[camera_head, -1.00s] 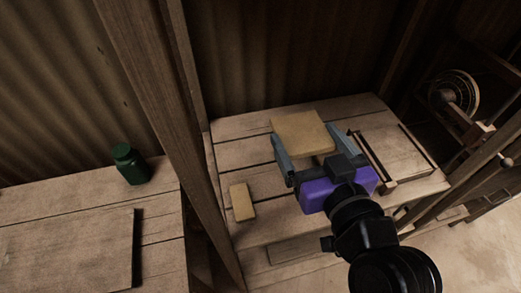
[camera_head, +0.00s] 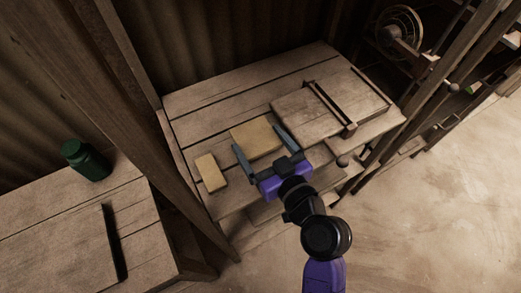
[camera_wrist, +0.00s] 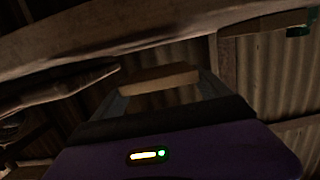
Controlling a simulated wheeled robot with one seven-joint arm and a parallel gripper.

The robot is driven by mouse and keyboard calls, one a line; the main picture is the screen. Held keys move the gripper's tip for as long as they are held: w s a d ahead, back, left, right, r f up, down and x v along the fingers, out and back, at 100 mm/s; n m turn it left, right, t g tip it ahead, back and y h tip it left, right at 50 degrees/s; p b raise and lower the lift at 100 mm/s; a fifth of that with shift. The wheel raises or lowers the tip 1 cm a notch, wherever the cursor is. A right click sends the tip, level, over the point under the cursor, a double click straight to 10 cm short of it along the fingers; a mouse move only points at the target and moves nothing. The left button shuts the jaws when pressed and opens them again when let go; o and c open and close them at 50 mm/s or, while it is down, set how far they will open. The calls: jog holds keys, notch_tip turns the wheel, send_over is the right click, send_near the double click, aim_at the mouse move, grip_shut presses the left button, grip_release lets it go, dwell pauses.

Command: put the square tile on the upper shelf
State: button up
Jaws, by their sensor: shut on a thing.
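The square tile (camera_head: 256,138) is a flat tan slab. My gripper (camera_head: 264,145) is shut on it, with a grey finger along each side, above the wooden table in the head view. How high it is above the table I cannot tell. In the wrist view the tile (camera_wrist: 158,79) shows edge-on between the fingers, in dim light. A smaller oblong tan tile (camera_head: 210,172) lies on the table left of my gripper. I cannot make out which surface is the upper shelf.
A wooden board with dark rails (camera_head: 318,106) lies right of the tile on the wooden table (camera_head: 205,103). A wooden post (camera_head: 150,130) stands left. A green jar (camera_head: 86,160) sits on the left table. A wheel and wooden frame (camera_head: 400,33) stand at the back right. Open floor lies at right.

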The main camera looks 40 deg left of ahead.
jog(key=shift+f, duration=1.75)
jog(key=shift+f+b, duration=0.15)
jog(key=shift+b, duration=0.25)
jog(key=o, duration=1.5)
jog(key=shift+r+p, duration=0.2)
jog(key=shift+p, duration=0.15)
jog(key=b+v, duration=0.2)
jog(key=v, duration=1)
